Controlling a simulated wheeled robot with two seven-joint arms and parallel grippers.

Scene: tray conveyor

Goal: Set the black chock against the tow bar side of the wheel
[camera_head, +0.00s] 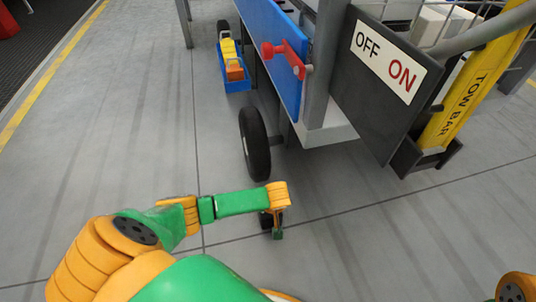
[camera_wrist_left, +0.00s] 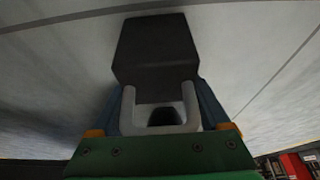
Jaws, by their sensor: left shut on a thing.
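The wheel (camera_head: 254,145) is a black tyre under the cart, standing upright on the floor. My left gripper (camera_head: 278,232) points down, close to the floor, on the near side of the wheel with a gap between them. It is shut on the black chock (camera_head: 265,220), which is mostly hidden by my gripper in the head view. In the left wrist view the chock (camera_wrist_left: 156,50) is a dark block ahead of the fingers, with a pale U-shaped handle between them. The yellow tow bar (camera_head: 465,100) stands at the cart's right end. My right gripper is out of view.
The cart's blue panel (camera_head: 272,50) carries a red lever (camera_head: 285,55), and a dark OFF/ON board (camera_head: 375,85) hangs beside it. A blue bin (camera_head: 236,84) with coloured items is on the floor beyond the wheel. The floor around my left gripper is clear.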

